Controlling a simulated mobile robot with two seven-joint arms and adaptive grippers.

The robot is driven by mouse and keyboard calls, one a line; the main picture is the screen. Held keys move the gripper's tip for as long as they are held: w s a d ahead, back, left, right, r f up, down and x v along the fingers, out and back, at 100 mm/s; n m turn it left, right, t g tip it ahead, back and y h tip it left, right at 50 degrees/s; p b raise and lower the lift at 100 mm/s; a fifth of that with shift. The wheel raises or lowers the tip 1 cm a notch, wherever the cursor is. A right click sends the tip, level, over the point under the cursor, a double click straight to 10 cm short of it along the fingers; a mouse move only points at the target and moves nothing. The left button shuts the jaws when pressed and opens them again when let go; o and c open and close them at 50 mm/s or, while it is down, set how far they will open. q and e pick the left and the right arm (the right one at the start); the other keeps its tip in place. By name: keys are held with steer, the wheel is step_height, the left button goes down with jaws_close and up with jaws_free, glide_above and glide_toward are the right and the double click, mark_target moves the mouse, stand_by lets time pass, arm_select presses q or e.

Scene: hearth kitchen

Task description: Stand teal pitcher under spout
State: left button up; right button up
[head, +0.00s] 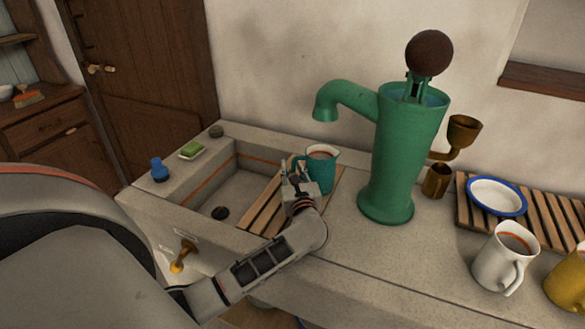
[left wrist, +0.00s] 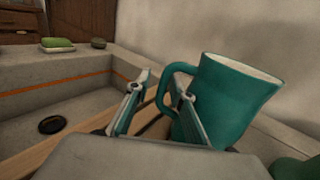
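The teal pitcher (head: 322,170) stands upright on a wooden slatted rack (head: 266,212) across the right part of the stone sink. In the head view it appears below the spout (head: 326,108) of the green pump (head: 402,150); exact alignment in depth is hard to tell. My left gripper (head: 296,178) is at the pitcher's handle side. In the left wrist view, the fingers of my left gripper (left wrist: 160,88) are apart, with the handle of the teal pitcher (left wrist: 230,105) close by the right finger. Whether they touch is unclear. My right gripper is not in view.
The sink basin (head: 215,190) is open left of the rack. A blue bottle (head: 159,170) and green soap (head: 192,149) sit on its left rim. Right of the pump are a brass cup (head: 436,181), a blue-rimmed dish (head: 497,209), a white mug (head: 494,262) and a yellow mug (head: 567,284).

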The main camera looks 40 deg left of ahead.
arm_select(q)
steer(key=shift+r, duration=0.1)
steer(key=shift+d, duration=0.15)
steer(key=v, duration=1.1)
steer(key=shift+s+d, duration=0.2)
steer(key=shift+s, duration=0.15)
